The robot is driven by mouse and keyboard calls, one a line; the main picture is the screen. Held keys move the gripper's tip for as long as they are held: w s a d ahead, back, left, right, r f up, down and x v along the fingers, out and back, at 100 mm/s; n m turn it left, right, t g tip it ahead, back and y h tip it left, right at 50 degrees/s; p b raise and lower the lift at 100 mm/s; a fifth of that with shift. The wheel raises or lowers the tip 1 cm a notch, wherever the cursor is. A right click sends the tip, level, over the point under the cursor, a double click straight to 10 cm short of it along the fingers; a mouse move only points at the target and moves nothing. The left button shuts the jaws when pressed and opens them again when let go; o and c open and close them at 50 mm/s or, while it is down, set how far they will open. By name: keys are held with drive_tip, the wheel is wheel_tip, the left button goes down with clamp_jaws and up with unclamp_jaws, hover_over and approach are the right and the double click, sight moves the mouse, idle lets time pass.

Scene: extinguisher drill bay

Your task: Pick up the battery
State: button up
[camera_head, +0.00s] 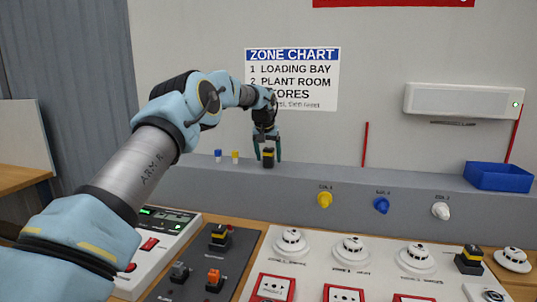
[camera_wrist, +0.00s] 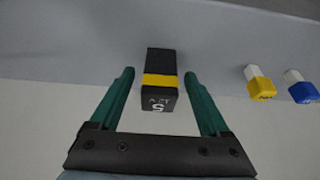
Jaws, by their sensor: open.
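A black battery with a yellow band (camera_head: 268,157) stands on the grey ledge, below the zone chart. In the wrist view the battery (camera_wrist: 160,97) shows between my two green fingers, with white lettering on its near end. My gripper (camera_head: 266,160) is open, with one finger on each side of the battery. In the wrist view my gripper (camera_wrist: 158,76) has a visible gap between each finger and the battery. A second black and yellow block (camera_head: 470,260) sits on the white panel at the lower right.
Blue (camera_head: 218,155) and yellow (camera_head: 235,157) plugs stand on the ledge left of my gripper. A blue bin (camera_head: 498,177) is at the ledge's right end. Yellow, blue and white knobs line the ledge's front. Detectors and red call points cover the lower panel.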

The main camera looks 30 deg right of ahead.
drive_tip(key=shift+f, duration=0.25)
clamp_jaws()
idle(0.5)
drive_tip(key=shift+r, duration=0.1)
